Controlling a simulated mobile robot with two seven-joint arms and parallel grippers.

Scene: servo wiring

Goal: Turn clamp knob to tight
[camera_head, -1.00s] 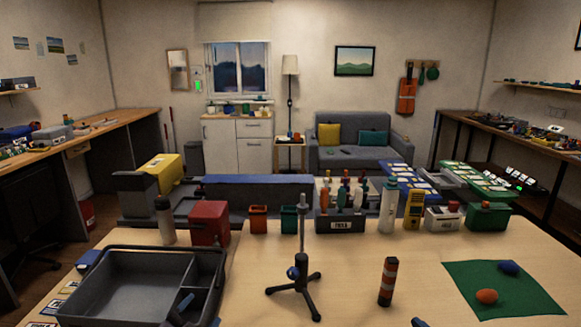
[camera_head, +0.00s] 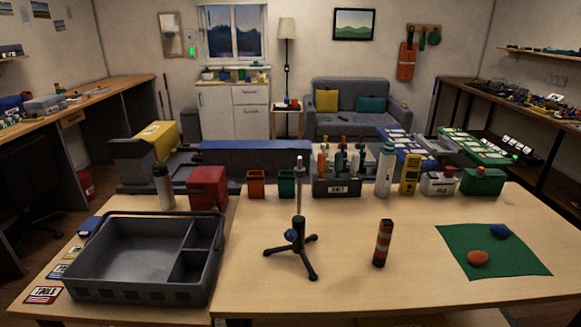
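A small black tripod stand (camera_head: 300,255) stands upright on the wooden table near the middle, with a grey vertical rod (camera_head: 299,180). A blue knob (camera_head: 291,236) sits low on the stand, on its left side; it looks like the clamp knob, but its turn position is too small to tell. Neither of my grippers shows in the current view, and nothing touches the stand.
A grey divided tray (camera_head: 140,298) fills the table's left side. An orange-and-black striped cylinder (camera_head: 382,243) stands right of the stand. A green mat (camera_head: 515,262) holds an orange and a blue lump. A tool holder (camera_head: 337,187) stands behind. The front middle is clear.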

